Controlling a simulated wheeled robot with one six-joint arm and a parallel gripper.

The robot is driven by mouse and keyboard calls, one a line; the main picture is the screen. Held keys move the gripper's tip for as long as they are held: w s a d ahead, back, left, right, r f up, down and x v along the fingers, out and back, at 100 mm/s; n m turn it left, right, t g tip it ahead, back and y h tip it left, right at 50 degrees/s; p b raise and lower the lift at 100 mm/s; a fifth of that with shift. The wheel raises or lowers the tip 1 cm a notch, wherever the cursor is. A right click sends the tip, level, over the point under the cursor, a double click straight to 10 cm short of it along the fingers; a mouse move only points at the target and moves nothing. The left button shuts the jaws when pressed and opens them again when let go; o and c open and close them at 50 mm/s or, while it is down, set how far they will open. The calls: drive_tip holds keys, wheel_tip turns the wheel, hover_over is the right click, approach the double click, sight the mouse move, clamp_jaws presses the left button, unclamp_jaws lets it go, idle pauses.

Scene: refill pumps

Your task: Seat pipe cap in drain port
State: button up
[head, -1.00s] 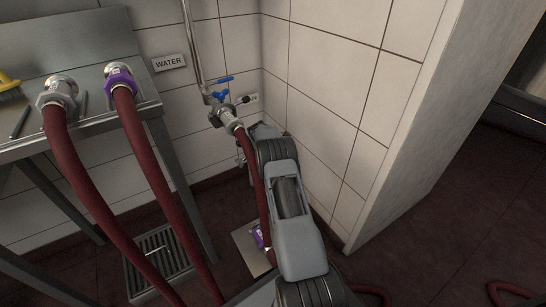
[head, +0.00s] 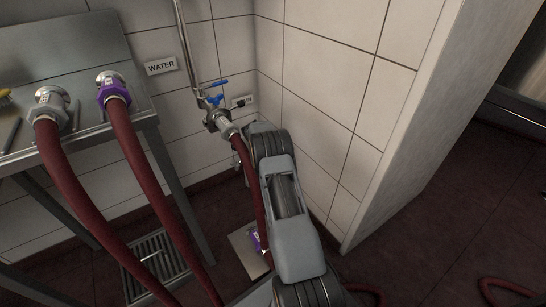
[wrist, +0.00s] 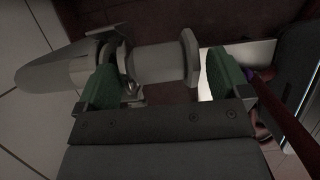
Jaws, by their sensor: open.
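In the wrist view my gripper (wrist: 163,82) is open, its two green pads apart. A light grey cylindrical fitting with a wide flange (wrist: 188,58) lies across the space between the pads. It appears to join a larger grey metal pipe piece (wrist: 65,65) at the left. I cannot tell whether this fitting is the pipe cap or the drain port, or whether a pad touches it. In the head view my arm hides my gripper, close to the wall corner beside the blue-handled valve (head: 217,99). No cap or drain port can be clearly identified there.
A dark red hose (head: 247,180) hangs from the valve next to my arm. Two more hoses, one with a purple collar (head: 114,90), drop from the steel table (head: 70,45). A floor grate (head: 157,262) and a pale plate (head: 243,250) with a purple item (head: 257,240) lie below.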

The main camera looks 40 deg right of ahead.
drive_tip(key=s+a+r+p, duration=0.5)
drive_tip(key=s+r, duration=0.5)
drive_tip(key=s, duration=0.2)
drive_tip(key=shift+a+r, duration=0.2)
drive_tip(key=shift+r, duration=0.15)
